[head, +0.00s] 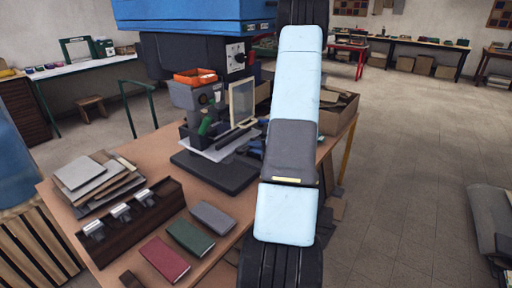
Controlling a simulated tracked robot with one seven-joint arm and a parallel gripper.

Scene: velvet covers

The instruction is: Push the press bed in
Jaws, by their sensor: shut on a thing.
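A desktop press (195,97) with a grey body stands towards the back of the wooden table. Its bed (213,171) is a dark flat plate that sticks out at the front, towards me. A pale sheet (212,150) lies behind the plate, under the press head. My gripper (252,146) is mostly hidden behind my own pale blue arm. Only dark and blue parts show at the arm's left edge, close to the bed's right side. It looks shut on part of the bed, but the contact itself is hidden.
A dark rack (130,222) with metal-topped pieces, stacked boards (95,180), and red (164,259), green (190,237) and grey (212,217) covers lie on the table's near left. An orange tray (195,76) sits on the press. A box (338,112) stands to the right.

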